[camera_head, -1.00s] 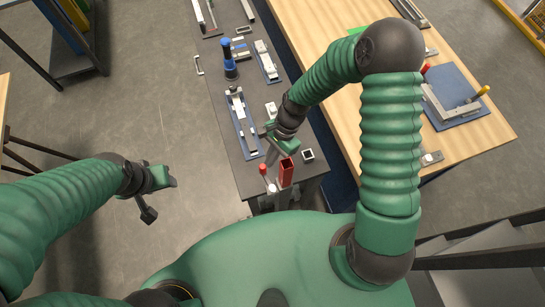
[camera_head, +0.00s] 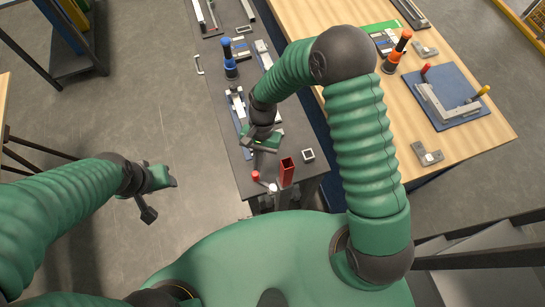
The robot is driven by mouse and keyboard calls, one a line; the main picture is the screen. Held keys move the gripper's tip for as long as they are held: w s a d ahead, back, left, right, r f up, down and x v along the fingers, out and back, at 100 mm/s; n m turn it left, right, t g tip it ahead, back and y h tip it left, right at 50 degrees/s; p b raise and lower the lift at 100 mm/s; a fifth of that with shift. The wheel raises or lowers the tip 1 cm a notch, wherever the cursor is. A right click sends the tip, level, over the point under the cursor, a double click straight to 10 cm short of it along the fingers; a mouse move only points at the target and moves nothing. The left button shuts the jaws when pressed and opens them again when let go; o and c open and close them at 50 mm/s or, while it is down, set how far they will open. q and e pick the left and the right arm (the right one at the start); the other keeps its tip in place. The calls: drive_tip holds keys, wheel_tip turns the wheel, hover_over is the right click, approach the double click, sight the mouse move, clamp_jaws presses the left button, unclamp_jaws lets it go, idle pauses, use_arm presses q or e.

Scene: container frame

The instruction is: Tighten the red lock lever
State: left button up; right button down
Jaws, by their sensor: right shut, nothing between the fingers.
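A short lever with a red knob (camera_head: 256,175) sits at the front end of the dark grey bench, left of an open red rectangular tube (camera_head: 286,172). Its pale stem runs right and down from the knob. My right gripper (camera_head: 255,138) is shut and empty, above the bench and behind the lever, apart from it. My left gripper (camera_head: 168,180) hangs over the floor left of the bench, away from the lever; its jaws are too small to read. Another red-handled lever (camera_head: 426,69) stands on a blue plate on the wooden table.
The dark bench (camera_head: 228,147) also holds a blue-and-black cylinder (camera_head: 230,62), metal rails and a small square frame (camera_head: 308,155). The wooden table (camera_head: 390,120) on the right carries a clamp fixture with a yellow handle (camera_head: 484,90). My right arm covers part of both tables.

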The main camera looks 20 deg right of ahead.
drive_tip(key=shift+s+a+n+g+h+b, duration=0.1)
drive_tip(key=shift+s+a+n+h, duration=0.55)
drive_tip(key=shift+n, duration=0.8)
drive_tip(key=shift+s+a+n+g+h+b, duration=0.15)
drive_tip(key=shift+s+a+n+h, duration=0.5)
drive_tip(key=shift+n, duration=0.85)
drive_tip(key=shift+s+a+n+g+h+b, duration=0.1)
drive_tip(key=shift+s+a+n+h, duration=0.45)
drive_tip(key=shift+n, duration=0.9)
drive_tip(key=shift+a, duration=0.3)
